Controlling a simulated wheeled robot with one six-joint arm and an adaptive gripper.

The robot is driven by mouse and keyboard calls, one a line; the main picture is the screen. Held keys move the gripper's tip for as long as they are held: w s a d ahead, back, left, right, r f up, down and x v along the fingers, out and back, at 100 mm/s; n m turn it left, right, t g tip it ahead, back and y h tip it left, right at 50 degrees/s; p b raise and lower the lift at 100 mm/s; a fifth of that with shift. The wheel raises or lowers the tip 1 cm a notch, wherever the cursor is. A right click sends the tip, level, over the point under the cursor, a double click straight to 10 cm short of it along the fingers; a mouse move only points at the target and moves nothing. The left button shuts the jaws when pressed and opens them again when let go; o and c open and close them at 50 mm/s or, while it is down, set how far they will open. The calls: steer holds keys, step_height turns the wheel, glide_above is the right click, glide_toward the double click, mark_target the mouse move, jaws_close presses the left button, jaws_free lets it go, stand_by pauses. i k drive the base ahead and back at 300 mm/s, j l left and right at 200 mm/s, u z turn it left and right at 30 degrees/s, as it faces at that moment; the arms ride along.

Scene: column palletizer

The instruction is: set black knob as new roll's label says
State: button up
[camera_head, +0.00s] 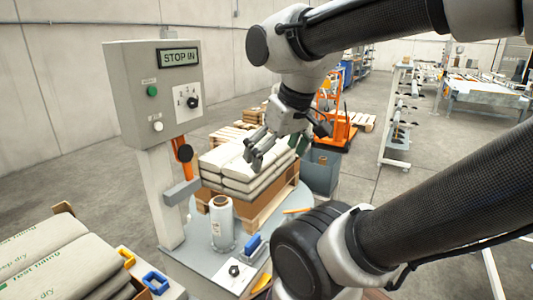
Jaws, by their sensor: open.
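A black knob (193,102) sits on a pale dial plate on the grey control box (135,85). The dial's marks are too small to read. A second black knob (234,270) is on a small light plate low at the front. A white roll (222,226) stands upright on the grey platform; its label (217,229) is too small to read. My gripper (253,158) is open and empty, pointing down-left over or in front of the stacked sacks, right of the control box and apart from both knobs. I cannot tell its exact height above the sacks.
A green button (152,91) and a white button (158,126) are beside the dial. Pale sacks (230,184) lie on a pallet (262,211). More sacks (50,258) fill the lower left. A grey bin (321,174) stands behind.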

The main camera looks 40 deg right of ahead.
mark_target(234, 271)
steer(key=k+l+z, duration=0.25)
steer(key=k+l, duration=0.5)
steer(key=l, duration=0.1)
